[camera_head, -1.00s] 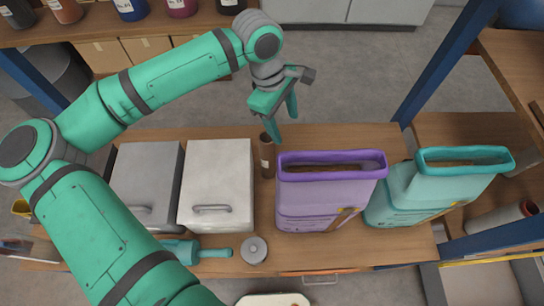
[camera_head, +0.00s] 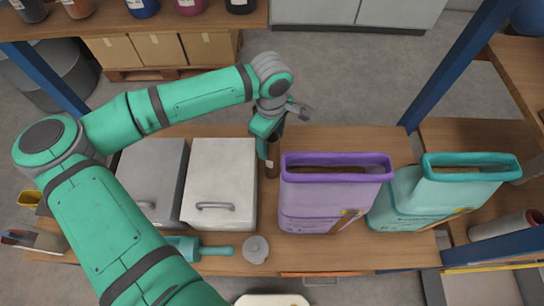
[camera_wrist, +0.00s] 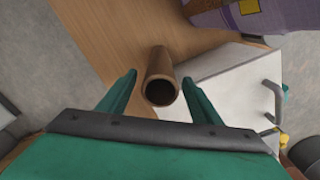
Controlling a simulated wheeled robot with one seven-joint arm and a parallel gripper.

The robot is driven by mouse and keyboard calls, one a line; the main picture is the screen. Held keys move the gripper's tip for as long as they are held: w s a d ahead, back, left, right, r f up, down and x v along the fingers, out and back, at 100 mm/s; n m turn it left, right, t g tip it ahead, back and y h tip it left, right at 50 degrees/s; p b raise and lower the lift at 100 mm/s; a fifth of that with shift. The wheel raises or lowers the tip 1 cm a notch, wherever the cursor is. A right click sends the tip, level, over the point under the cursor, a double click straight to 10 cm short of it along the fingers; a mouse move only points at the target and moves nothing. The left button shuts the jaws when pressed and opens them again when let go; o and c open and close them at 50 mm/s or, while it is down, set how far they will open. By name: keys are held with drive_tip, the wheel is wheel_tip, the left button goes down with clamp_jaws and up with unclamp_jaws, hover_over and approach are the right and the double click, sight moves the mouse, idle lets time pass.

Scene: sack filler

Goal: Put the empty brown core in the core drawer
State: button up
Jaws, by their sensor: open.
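The empty brown core (camera_head: 272,163) stands upright on the wooden table between the white lidded bin and the purple sack container. It also shows in the wrist view (camera_wrist: 161,65), with its dark hollow end toward the camera. My gripper (camera_head: 266,148) is at the top of the core in the head view. In the wrist view my gripper (camera_wrist: 158,90) is open, with one finger on each side of the core and a gap on both sides. I cannot make out the core drawer for certain; a drawer front with an orange edge (camera_head: 308,275) shows at the table's front.
The white bin (camera_head: 221,180) and a grey bin (camera_head: 150,185) stand left of the core. The purple container (camera_head: 335,190) is close on its right, with a teal one (camera_head: 440,195) beyond. A green scoop (camera_head: 200,249) and a grey knobbed disc (camera_head: 256,249) lie in front.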

sight(272, 158)
drive_tip(key=shift+f, duration=1.45)
drive_tip(key=shift+c, duration=0.4)
clamp_jaws()
drive_tip(key=shift+r, duration=0.1)
